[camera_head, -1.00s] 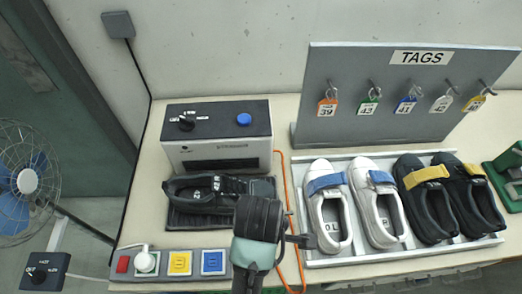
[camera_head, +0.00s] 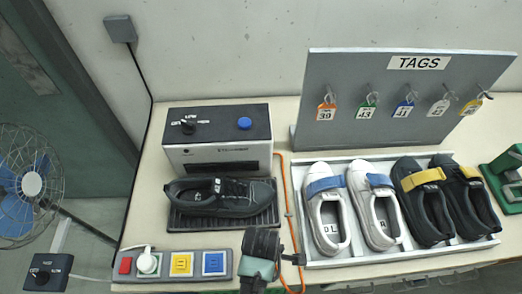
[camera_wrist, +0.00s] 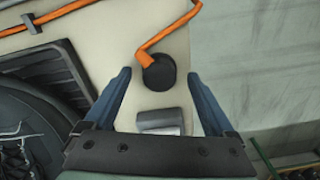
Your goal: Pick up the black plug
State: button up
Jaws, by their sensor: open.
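The black plug (camera_wrist: 163,76) is a round black piece with an orange cord running into its top side. In the wrist view it lies on the pale tabletop near a table edge. My gripper (camera_wrist: 157,74) is open, with one blue-grey finger on each side of the plug in that view. I see no contact, and the height gap cannot be told. In the head view my gripper (camera_head: 262,250) is at the bottom middle, seen from behind. The plug cannot be made out there.
A small grey block (camera_wrist: 160,121) sits between the fingers, nearer my palm. The orange cord (camera_head: 287,205) runs beside a black shoe (camera_head: 225,194) on a dark ribbed plate. A socket strip (camera_head: 207,265) is left of my gripper. A shoe tray (camera_head: 311,220) is to the right.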

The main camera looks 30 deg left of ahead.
jog(key=shift+f, duration=0.7)
jog(key=shift+c, duration=0.2)
grip_shut()
